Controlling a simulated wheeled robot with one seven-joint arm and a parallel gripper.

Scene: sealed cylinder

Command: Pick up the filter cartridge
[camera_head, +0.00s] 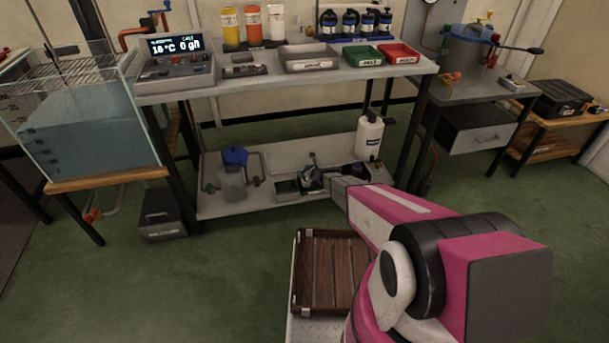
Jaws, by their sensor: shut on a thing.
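My gripper (318,176) is at the end of my pink and white arm, low over the lower shelf of the workbench, by the small bins. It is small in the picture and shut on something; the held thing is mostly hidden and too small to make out. I cannot tell for sure that it is the filter cartridge, and no other thing in view is clearly the cartridge. A clear housing with a blue cap (235,157) and pipes stands to the left on the same shelf.
The lower shelf (240,198) also holds a grey bin (286,187) and a white bottle (369,138). The bench top (215,88) is above my gripper, with dark legs at its sides. A water tank (85,130) stands left. A wooden crate (328,232) is in front on my base.

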